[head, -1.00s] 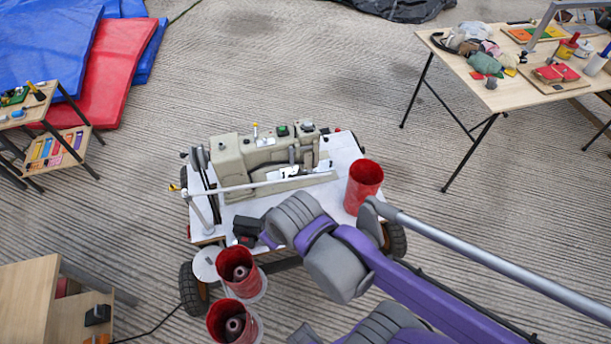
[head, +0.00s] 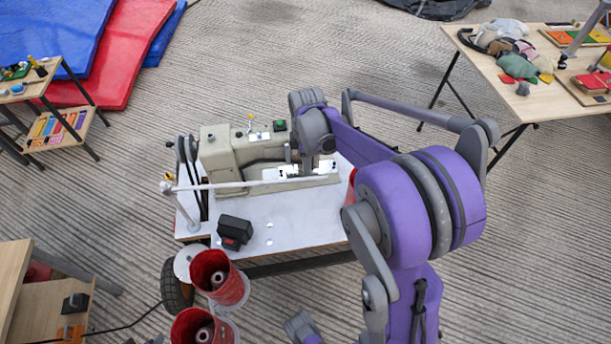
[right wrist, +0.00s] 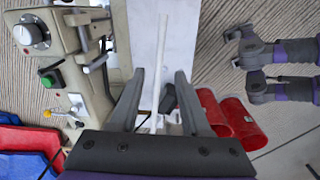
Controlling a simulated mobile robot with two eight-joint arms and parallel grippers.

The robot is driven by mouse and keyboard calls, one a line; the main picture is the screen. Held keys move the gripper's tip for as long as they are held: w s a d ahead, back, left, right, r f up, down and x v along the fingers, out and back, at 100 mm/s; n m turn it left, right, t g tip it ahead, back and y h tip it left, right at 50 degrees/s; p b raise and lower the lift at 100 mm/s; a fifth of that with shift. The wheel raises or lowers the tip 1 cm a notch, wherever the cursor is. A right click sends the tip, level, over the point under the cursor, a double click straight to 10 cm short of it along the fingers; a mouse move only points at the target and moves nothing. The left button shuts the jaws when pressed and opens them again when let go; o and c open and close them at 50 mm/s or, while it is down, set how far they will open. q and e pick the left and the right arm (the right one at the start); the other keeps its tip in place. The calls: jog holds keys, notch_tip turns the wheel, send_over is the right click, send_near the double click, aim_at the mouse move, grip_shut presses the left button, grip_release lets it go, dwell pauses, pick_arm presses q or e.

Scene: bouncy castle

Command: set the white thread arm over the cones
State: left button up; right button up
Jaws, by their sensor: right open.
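The white thread arm (head: 235,185) is a thin rod running across the front of the beige sewing machine (head: 225,150), from a post at the cart's left end. My right gripper (head: 308,168) is at the machine's right part, its fingertips hard to make out there. In the right wrist view my right gripper (right wrist: 158,88) is open, and the thread arm (right wrist: 163,60) runs between its fingers in the picture; contact cannot be told. The cones (head: 217,277) sit inside two red cups at the cart's front left corner; the cups also show in the wrist view (right wrist: 240,120).
A black and red box (head: 235,230) lies on the white cart top (head: 290,225). Another red cup is mostly hidden behind my right arm. A cluttered table (head: 500,95) stands at the upper right, a small shelf (head: 45,85) at the left.

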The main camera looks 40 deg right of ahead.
aim_at(306, 178)
jog(key=f, duration=0.3)
jog(key=f+b, duration=0.1)
jog(key=f, duration=0.3)
jog(key=shift+w+d+f, duration=0.15)
jog(key=shift+w+f, duration=0.05)
jog(key=shift+f, duration=0.1)
grip_shut()
dwell(1.0)
